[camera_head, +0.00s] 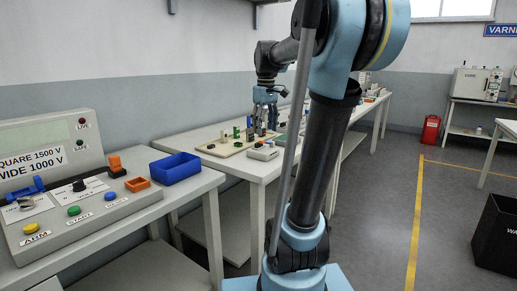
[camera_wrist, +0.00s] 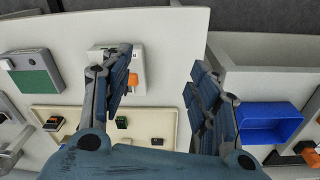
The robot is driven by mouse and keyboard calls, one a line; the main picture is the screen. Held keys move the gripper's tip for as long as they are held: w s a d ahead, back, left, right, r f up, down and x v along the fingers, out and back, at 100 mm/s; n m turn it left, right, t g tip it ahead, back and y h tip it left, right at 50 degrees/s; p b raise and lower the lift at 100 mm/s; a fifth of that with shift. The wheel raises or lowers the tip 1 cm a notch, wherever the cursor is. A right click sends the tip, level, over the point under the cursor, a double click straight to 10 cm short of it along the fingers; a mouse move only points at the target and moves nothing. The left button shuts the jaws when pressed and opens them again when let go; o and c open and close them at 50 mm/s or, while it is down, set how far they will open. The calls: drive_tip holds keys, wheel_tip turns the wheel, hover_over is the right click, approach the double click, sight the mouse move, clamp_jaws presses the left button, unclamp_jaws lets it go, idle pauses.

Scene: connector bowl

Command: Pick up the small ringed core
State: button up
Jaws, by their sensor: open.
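My gripper (camera_head: 264,100) hangs over the far table, above or just behind a beige tray. In the wrist view my gripper (camera_wrist: 160,68) is open, its two blue-grey fingers wide apart with nothing between them. The beige tray (camera_head: 226,150) holds several small parts, including a green block (camera_head: 236,132). In the wrist view the tray (camera_wrist: 145,114) lies below and left of the fingers, partly hidden by my gripper. I cannot tell which part is the small ringed core.
A white device (camera_wrist: 101,53) with an orange knob stands by the left finger. A blue bin (camera_head: 177,168) sits on the near table; it also shows in the wrist view (camera_wrist: 268,122). A control console (camera_head: 85,215) stands left of it. A green-topped box (camera_wrist: 32,72) lies far left.

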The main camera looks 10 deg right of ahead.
sight(259, 145)
drive_tip(key=w+r+n, duration=0.3)
drive_tip(key=w+r, duration=0.4)
drive_tip(key=w, duration=0.7)
drive_tip(key=shift+g, duration=0.4)
wheel_tip(259, 145, down, 17)
drive_tip(key=shift+s+f, duration=0.1)
drive_tip(key=c, duration=1.2)
